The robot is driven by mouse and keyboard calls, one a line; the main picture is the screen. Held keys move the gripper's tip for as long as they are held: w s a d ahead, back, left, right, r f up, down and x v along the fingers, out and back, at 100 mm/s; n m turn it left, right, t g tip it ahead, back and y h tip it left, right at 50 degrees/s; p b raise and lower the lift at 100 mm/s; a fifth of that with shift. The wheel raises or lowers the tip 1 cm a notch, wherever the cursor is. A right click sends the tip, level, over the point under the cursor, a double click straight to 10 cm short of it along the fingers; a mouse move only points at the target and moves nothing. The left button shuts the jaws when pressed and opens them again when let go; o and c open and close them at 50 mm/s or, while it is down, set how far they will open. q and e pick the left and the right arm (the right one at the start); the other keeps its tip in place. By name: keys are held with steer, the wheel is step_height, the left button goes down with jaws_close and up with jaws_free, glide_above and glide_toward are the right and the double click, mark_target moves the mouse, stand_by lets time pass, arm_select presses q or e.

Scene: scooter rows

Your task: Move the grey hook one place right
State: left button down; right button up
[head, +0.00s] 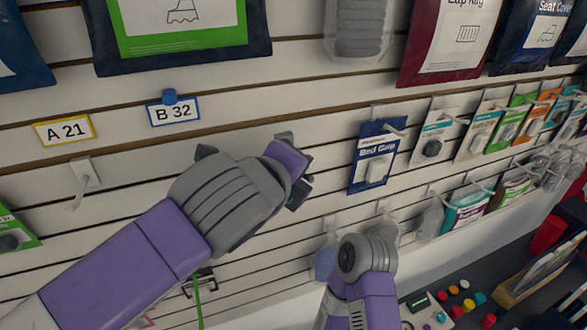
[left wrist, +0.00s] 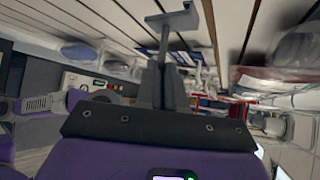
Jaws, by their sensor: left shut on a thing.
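The grey hook (left wrist: 172,20) shows in the left wrist view as a rod with a flat crosspiece at its far end. My left gripper (left wrist: 165,85) is shut on its rod. The crosspiece is close to the slatted wall (left wrist: 225,25); I cannot tell whether it touches a groove. In the head view my left gripper (head: 298,172) is in front of the wall, right of the B 32 label (head: 173,111) and left of the blue Bed Grip pack (head: 376,158). My right forearm (head: 362,285) shows at the bottom, but its fingers are hidden.
A white hook (head: 85,173) is on the wall below the A 21 label (head: 64,130). Hanging packs (head: 480,132) fill the right side. A dark counter (head: 440,306) with coloured knobs is at lower right. Large bags hang along the top.

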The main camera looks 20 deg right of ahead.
arm_select(q)
steer(key=shift+m+g, duration=0.3)
steer(key=shift+w, duration=0.3)
steer(key=shift+w+a, duration=0.15)
steer(key=shift+w, duration=0.15)
steer(key=shift+w, duration=0.4)
steer(key=shift+w+a, duration=0.1)
steer(key=shift+w, duration=2.35)
stand_by(2.4)
steer(key=shift+w+f, duration=0.2)
steer(key=shift+f, duration=0.15)
stand_by(1.5)
